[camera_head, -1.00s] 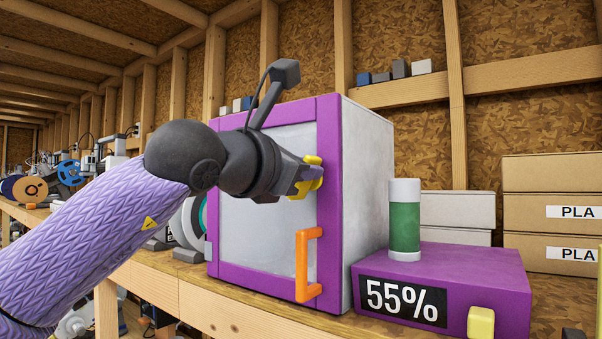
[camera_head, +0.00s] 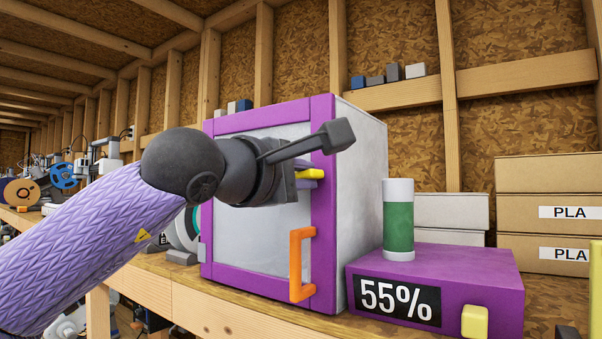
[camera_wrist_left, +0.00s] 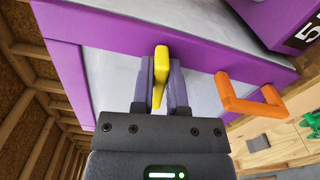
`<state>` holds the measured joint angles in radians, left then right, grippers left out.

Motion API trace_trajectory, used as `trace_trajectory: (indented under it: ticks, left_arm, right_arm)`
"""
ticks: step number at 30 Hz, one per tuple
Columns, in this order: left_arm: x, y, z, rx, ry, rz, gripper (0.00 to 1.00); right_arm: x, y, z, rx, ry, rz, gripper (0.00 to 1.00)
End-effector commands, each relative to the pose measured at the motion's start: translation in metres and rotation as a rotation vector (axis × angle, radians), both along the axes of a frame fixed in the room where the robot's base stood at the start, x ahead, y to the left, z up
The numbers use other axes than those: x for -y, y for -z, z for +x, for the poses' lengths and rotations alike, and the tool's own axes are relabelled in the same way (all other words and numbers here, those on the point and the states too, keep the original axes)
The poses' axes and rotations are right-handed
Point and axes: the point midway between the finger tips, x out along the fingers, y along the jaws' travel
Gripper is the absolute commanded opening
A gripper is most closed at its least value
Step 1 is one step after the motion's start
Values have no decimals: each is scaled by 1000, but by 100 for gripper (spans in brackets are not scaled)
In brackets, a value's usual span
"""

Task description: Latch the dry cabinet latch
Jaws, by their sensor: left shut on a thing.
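The dry cabinet (camera_head: 324,240) has a purple-framed door with a pale window and stands on the wooden bench, its door closed against the body. Its yellow latch (camera_head: 314,174) is on the upper right of the door frame, partly hidden by my left gripper (camera_head: 298,182). In the left wrist view the latch (camera_wrist_left: 161,62) sits between the two fingers of the left gripper (camera_wrist_left: 161,85), which is shut on it. The orange door handle (camera_head: 296,266) is below the latch, untouched. My right gripper is out of view.
A purple box (camera_head: 440,262) reading 55% stands right of the cabinet with a green-and-white cylinder (camera_head: 398,225) on top. PLA boxes (camera_head: 545,212) are stacked at the right. Spools and printers line the bench at the left.

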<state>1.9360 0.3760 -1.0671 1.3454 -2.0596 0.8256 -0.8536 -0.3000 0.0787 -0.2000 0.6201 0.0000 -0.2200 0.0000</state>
Motion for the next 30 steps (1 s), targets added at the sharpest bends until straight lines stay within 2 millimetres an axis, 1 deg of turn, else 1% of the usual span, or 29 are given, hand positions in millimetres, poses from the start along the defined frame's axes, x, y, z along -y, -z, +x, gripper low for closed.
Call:
trace_trajectory:
  ticks: [6,12,28,29,30]
  left_arm:
    - [0,1,0,64,1,86,0]
    - [0,2,0,94,1,128,0]
    - [1,4,0,103,0,145,0]
    - [1,4,0,103,0,145,22]
    - [1,4,0,103,0,145,30]
  right_arm:
    - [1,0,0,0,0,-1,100]
    - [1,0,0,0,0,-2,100]
    - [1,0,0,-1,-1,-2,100]
    - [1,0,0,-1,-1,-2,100]
    - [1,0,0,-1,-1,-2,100]
